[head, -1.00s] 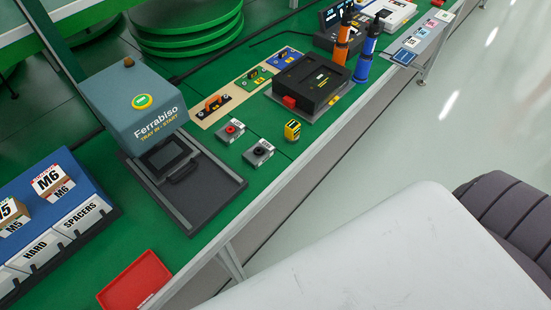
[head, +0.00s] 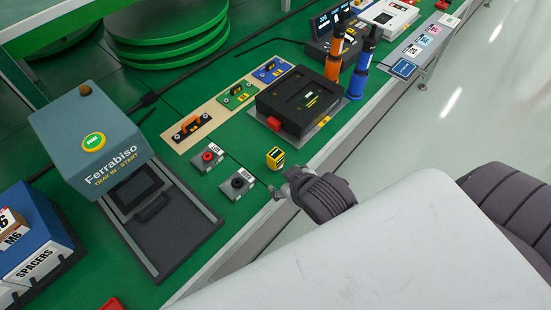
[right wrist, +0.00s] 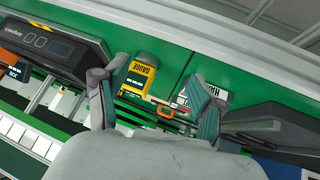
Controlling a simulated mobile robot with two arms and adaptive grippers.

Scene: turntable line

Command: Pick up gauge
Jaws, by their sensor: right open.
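The gauge (head: 275,158) is a small yellow block with a dark label, standing on the green bench near its front edge. In the right wrist view the gauge (right wrist: 140,75) shows the word GAUGE, and it lies between my fingers, nearer the left one. My right gripper (head: 284,189) is at the bench's front edge, just in front of the gauge in the head view. In the right wrist view my right gripper (right wrist: 158,82) is open, with its two fingers wide apart and nothing held. My left gripper is not in view.
Two grey blocks, one with a red knob (head: 208,156) and one with a black knob (head: 237,184), stand left of the gauge. A black box (head: 300,100) with a red latch stands behind it. Orange (head: 334,62) and blue (head: 361,75) tools stand upright to the right.

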